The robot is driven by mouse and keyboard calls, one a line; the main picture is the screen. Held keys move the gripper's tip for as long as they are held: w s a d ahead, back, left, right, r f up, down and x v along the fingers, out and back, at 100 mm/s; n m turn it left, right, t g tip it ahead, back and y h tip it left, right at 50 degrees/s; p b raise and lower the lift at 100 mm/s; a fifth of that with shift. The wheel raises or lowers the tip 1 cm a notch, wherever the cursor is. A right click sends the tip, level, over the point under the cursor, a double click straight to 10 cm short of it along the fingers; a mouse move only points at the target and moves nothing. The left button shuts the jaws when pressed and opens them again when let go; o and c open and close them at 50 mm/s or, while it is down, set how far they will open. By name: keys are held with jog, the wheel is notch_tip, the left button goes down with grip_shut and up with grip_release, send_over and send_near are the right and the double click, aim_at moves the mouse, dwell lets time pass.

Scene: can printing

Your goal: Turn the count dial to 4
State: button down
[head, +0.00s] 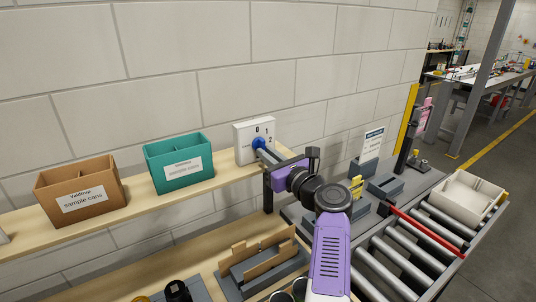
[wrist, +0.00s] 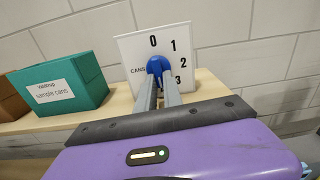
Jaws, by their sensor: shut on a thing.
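The count dial is a blue knob (wrist: 158,64) on a white panel (wrist: 205,50) with the numbers 0, 1, 2 and 3 around its upper and right side. The panel also shows in the head view (head: 243,141), standing on the wooden shelf, with the knob (head: 258,143) at its front. My gripper (wrist: 159,82) is shut on the knob, one finger on each side. The fingers partly cover the knob and the lower panel, so its pointer and any further number are hidden.
A teal box (head: 180,164) and a brown box (head: 80,191) of sample cans stand left on the shelf. Below are a grey tray (head: 262,268) and a roller conveyor (head: 405,258) with a beige bin (head: 468,196). A red bar (head: 430,232) crosses the conveyor.

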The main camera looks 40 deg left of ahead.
jog(key=shift+f+m, duration=0.25)
jog(key=shift+m, duration=0.15)
jog(key=c, duration=1.6)
grip_release()
jog(key=shift+d, duration=0.1)
jog(key=shift+o, duration=0.6)
jog(key=shift+r, duration=0.15)
jog(key=shift+s, duration=0.1)
jog(key=b+v, duration=0.1)
jog(key=v, duration=0.6)
jog(key=shift+d, duration=0.35)
jog(key=shift+s, duration=0.1)
